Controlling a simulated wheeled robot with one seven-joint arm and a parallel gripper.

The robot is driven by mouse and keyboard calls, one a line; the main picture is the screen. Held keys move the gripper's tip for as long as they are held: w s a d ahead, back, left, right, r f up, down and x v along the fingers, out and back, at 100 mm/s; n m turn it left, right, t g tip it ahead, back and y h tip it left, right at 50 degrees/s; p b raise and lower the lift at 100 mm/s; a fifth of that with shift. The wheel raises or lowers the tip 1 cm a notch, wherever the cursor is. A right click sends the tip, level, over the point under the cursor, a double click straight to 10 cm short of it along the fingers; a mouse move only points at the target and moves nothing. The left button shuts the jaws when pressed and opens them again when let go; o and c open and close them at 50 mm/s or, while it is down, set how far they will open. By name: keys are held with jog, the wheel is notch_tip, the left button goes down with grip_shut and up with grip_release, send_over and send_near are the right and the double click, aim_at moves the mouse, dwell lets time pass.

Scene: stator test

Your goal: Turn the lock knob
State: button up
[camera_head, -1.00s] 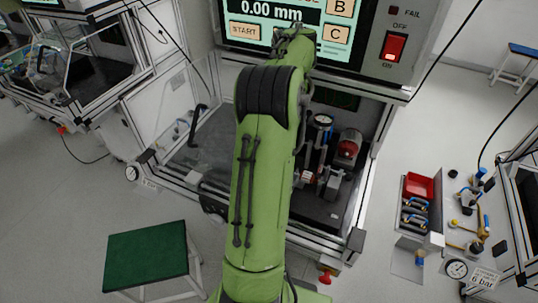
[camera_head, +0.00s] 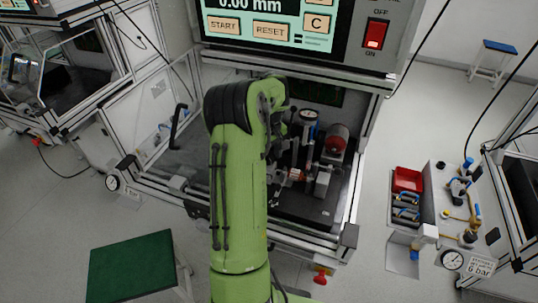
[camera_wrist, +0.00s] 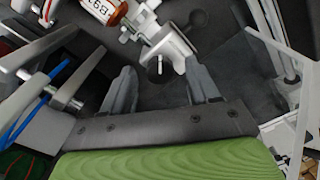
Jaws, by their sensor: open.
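My gripper (camera_wrist: 160,68) is open in the wrist view, its two grey fingers apart with nothing between them that I can see held. Just beyond the fingertips is a grey metal clamp-like part (camera_wrist: 172,47) with a small dark round piece with a pin, which may be the lock knob; I cannot tell for certain. In the head view the test fixture (camera_head: 322,182) stands inside the open-fronted machine, right of my green arm. My gripper is hidden there behind the arm.
The control panel with a screen (camera_head: 270,25) hangs above. Metal posts and blue tubing (camera_wrist: 38,105) crowd the left of the wrist view. A green-topped stool (camera_head: 131,264) stands at front left.

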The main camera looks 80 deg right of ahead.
jog(key=c, duration=1)
jog(key=shift+c, duration=0.2)
jog(key=m+p, duration=0.2)
jog(key=m, duration=0.1)
jog(key=shift+r+m, duration=0.15)
jog(key=shift+m, duration=0.15)
jog(key=m+p, duration=0.1)
jog(key=m, duration=0.3)
jog(key=shift+m, duration=0.3)
jog(key=m+p, duration=0.1)
jog(key=m, duration=0.3)
jog(key=shift+m, duration=2.5)
jog(key=shift+d, duration=0.1)
